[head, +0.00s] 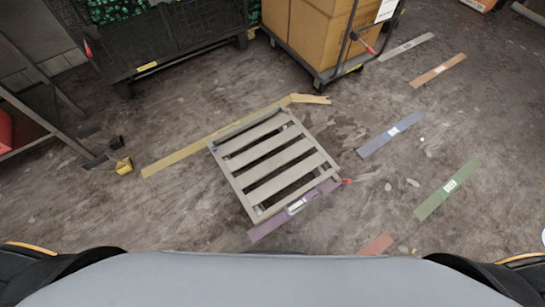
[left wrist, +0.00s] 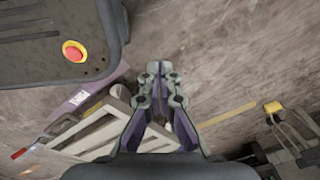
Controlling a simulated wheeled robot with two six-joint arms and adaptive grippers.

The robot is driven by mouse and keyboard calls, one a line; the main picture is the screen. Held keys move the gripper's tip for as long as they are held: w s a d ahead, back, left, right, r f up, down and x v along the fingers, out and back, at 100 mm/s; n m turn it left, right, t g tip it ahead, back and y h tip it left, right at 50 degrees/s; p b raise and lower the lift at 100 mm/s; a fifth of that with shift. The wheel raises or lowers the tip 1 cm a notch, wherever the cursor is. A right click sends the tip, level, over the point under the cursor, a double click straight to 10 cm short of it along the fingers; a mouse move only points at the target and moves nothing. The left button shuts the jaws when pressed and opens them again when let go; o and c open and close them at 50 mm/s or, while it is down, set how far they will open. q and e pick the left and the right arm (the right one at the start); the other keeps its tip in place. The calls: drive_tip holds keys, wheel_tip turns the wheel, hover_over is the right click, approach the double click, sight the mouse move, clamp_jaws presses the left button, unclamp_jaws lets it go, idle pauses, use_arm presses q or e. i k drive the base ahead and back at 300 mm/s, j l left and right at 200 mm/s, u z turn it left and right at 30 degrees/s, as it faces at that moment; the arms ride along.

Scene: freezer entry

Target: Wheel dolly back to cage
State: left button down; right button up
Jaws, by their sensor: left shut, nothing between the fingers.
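The dolly (head: 277,164), a grey slatted platform, stands empty on the floor in the middle of the head view. Its near edge lies beside a purple floor strip (head: 268,230). In the left wrist view part of the dolly (left wrist: 98,134) shows below and left of my left gripper (left wrist: 160,72). That gripper is shut and empty; I cannot tell its exact height, and no contact with the dolly shows. A black mesh cage (head: 122,45) with green contents stands at the top left of the head view. My right gripper is in neither view.
A wheeled cart with cardboard boxes (head: 312,33) stands beyond the dolly. A yellow strip (head: 190,152) runs along its far-left side. A metal rack (head: 30,110) stands at the left, near a yellow object (head: 124,166). Blue (head: 391,133) and green (head: 447,189) strips mark open floor at right.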

sight(254, 198)
drive_tip(key=k+l+z, duration=0.15)
drive_tip(key=l, duration=0.35)
drive_tip(key=k+l+z, duration=0.1)
drive_tip(key=l, duration=0.4)
drive_tip(key=k+l+z, duration=0.15)
drive_tip(key=l, duration=0.35)
drive_tip(key=l+z, duration=0.1)
drive_tip(key=l, duration=0.4)
